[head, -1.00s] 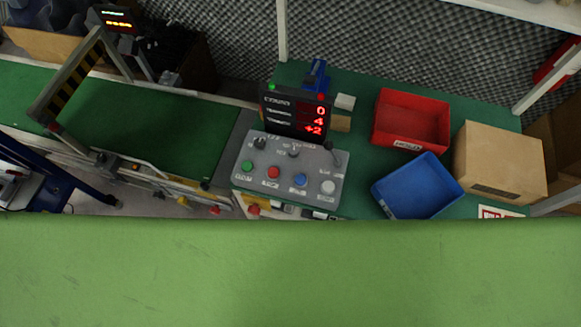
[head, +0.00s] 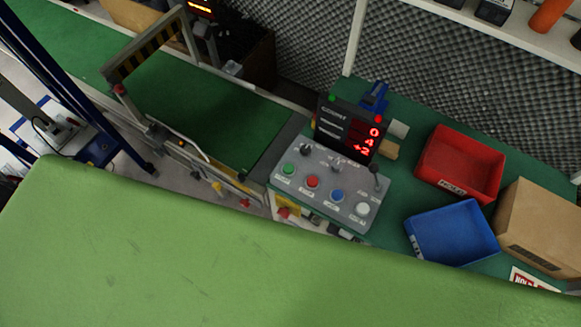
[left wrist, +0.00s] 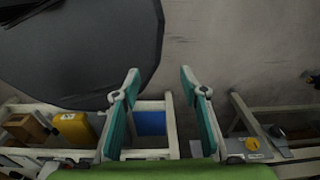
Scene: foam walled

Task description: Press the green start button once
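The green button (head: 289,169) is at the left end of the lower row on a sloped grey control panel (head: 325,190), seen in the head view. A red button (head: 312,182), a blue button (head: 337,195) and a white button (head: 362,209) continue that row to the right. Nothing touches the green button. My left gripper (left wrist: 160,75) shows only in the left wrist view, its two teal-padded fingers apart with nothing between them. The panel cannot be made out in that view. My right gripper is in neither view.
A dark counter display (head: 349,128) with red digits stands behind the panel. A red bin (head: 461,164), a blue bin (head: 451,232) and a cardboard box (head: 543,228) are to its right. A green conveyor belt (head: 205,120) is left. A light green surface covers the foreground.

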